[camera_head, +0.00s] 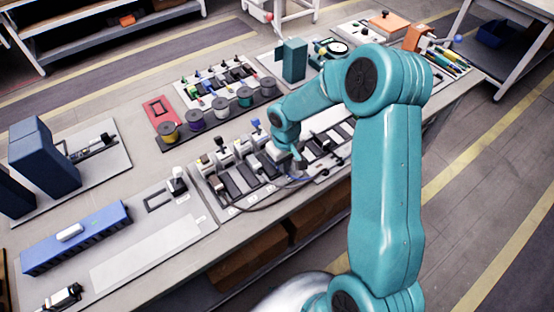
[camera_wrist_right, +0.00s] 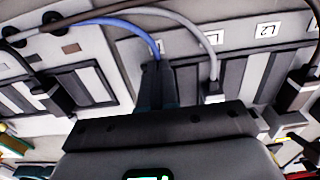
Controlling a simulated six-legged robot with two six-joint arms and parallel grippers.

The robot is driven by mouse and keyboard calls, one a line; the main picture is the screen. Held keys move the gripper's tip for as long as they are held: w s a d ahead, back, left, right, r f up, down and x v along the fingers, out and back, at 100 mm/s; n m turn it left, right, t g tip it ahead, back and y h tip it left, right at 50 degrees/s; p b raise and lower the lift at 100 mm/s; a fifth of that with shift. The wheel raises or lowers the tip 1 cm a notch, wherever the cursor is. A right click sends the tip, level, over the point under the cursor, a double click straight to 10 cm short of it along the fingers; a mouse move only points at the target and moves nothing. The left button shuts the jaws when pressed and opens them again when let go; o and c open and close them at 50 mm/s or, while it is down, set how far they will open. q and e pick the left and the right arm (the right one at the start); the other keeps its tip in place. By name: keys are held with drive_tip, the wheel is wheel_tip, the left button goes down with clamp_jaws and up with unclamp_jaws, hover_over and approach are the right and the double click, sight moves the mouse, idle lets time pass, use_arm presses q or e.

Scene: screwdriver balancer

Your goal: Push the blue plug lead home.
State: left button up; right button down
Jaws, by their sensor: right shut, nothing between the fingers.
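The blue lead (camera_wrist_right: 118,23) curves in from the left in the wrist view and ends at the tips of my right gripper (camera_wrist_right: 157,70). Its plug is mostly hidden there, and I cannot tell whether it is fully seated. The right gripper is shut with nothing held between its fingers. In the head view, the right gripper (camera_head: 291,165) is low over the row of terminal modules (camera_head: 232,182), and the blue lead (camera_head: 300,179) shows as a thin strand beside it. My left gripper is not in view.
A grey lead (camera_wrist_right: 214,50) runs to a socket just right of the gripper, near the L2 label (camera_wrist_right: 267,31). A dark plug (camera_wrist_right: 300,90) stands farther right. Spools (camera_head: 245,97) sit behind the modules. A pale flat panel (camera_head: 145,250) lies clear at left.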

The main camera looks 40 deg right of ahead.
drive_tip(key=shift+w+d, duration=0.1)
drive_tip(key=shift+w, duration=1.1)
drive_tip(key=shift+s, duration=0.1)
drive_tip(key=shift+s, duration=0.55)
wheel_tip(320, 180, up, 7)
drive_tip(key=p, duration=0.3)
drive_tip(key=shift+p, duration=0.4)
drive_tip(key=c, duration=1.8)
unclamp_jaws()
